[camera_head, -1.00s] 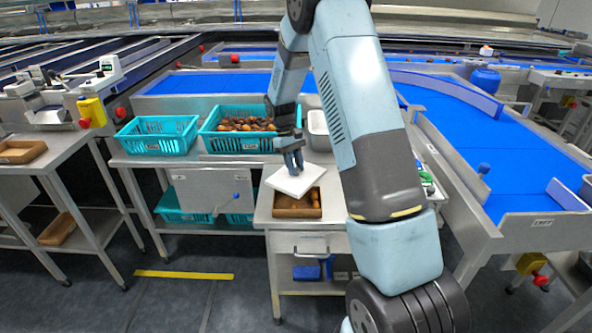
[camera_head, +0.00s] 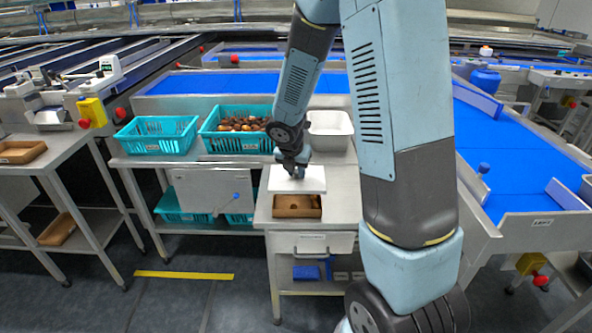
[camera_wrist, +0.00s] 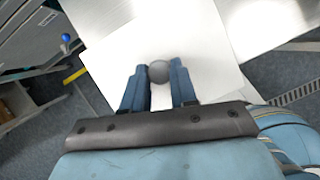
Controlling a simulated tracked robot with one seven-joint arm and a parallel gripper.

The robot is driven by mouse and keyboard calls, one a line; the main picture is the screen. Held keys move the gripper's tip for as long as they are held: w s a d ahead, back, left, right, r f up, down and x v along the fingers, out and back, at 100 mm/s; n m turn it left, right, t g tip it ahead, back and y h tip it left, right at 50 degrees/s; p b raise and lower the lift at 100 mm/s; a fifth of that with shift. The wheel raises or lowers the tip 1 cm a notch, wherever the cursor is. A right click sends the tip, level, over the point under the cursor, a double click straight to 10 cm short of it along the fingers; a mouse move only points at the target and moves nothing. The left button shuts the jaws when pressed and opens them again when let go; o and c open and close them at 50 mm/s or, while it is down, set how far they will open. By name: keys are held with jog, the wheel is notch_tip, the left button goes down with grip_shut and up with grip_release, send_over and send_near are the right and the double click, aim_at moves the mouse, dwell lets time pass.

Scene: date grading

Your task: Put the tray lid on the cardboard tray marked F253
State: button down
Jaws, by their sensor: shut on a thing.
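The tray lid is a flat white square (camera_head: 312,184) with a round grey knob (camera_wrist: 159,71). My gripper (camera_head: 296,176) is shut on the knob and holds the lid above the steel table. In the wrist view the two blue fingers (camera_wrist: 160,85) stand on either side of the knob, and the white lid (camera_wrist: 150,35) spreads beneath them. A brown cardboard tray (camera_head: 297,212) lies on the table just in front of and partly under the lid in the head view. Its far part is hidden by the lid. No marking on it can be read.
Teal baskets stand at the back left, one empty (camera_head: 157,152) and one holding dates (camera_head: 209,143). Other brown trays lie at the left (camera_head: 22,158) and on a low shelf (camera_head: 57,229).

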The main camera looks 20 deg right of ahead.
aim_at(295, 181)
jog(key=shift+f, duration=3.15)
jog(key=shift+f, duration=0.7)
jog(key=shift+c, duration=2.1)
grip_release()
jog(key=shift+r, duration=3.5)
